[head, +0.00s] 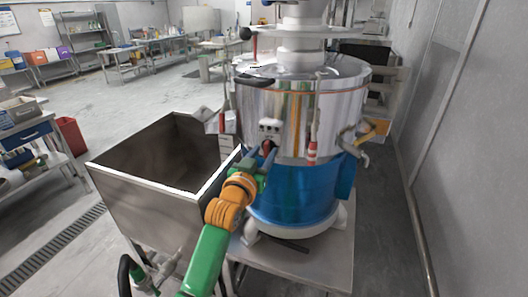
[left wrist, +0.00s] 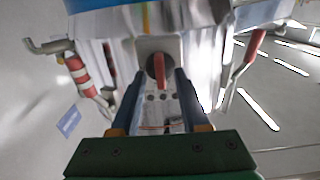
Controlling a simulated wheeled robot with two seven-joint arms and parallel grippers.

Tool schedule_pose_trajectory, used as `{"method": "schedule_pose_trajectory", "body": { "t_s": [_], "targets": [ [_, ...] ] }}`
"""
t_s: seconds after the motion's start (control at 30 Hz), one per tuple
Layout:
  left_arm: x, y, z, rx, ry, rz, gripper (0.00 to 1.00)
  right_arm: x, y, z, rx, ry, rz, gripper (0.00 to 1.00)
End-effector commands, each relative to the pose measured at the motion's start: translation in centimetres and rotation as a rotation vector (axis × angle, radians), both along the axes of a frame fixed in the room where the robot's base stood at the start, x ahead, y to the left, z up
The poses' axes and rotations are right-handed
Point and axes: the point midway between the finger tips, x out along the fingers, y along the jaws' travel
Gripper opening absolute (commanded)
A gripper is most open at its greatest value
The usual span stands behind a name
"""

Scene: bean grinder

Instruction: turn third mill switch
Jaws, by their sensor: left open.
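The mill (head: 303,110) is a large shiny metal drum on a blue base (head: 290,195). A small pale panel (head: 264,126) with several small knobs or buttons is on its front. A red switch (head: 267,146) with a dark round base sits at the panel, and it also shows in the left wrist view (left wrist: 160,70). My left gripper (head: 262,156) is at the switch, partly covering it in the head view. In the left wrist view the gripper (left wrist: 158,85) is open, with one finger on each side of the red handle. I cannot tell whether they touch.
An open metal bin (head: 140,195) stands left of the mill, close to my left arm. Red-handled levers (head: 311,152) stick out from the drum, and one with red and white bands shows in the left wrist view (left wrist: 80,72). A grey wall is at the right.

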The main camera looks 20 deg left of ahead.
Motion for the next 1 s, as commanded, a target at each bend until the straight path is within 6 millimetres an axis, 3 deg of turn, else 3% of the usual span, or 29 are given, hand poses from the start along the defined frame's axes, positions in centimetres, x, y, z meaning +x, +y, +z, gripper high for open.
{"method": "schedule_pose_trajectory", "body": {
  "t_s": [0.3, 0.47, 0.5, 1.0],
  "targets": [
    [0.48, -0.05, -0.06, 0.000, 0.000, 0.000, 0.45, -0.36, 0.25, 0.03, 0.004, 0.007, -0.001, 0.50],
    [0.47, -0.05, -0.07, 0.000, 0.000, -0.001, 0.04, -0.22, 0.24, 0.04, 0.004, 0.004, -0.001, 0.50],
    [0.47, -0.05, -0.07, 0.000, 0.000, -0.001, 0.00, -0.21, 0.24, 0.04, 0.003, 0.004, -0.001, 0.50],
    [0.47, -0.05, 0.05, 0.081, -0.001, 0.000, 0.00, -0.07, 0.04, 0.73, 0.001, 0.001, 0.001, 0.50]
  ]
}}
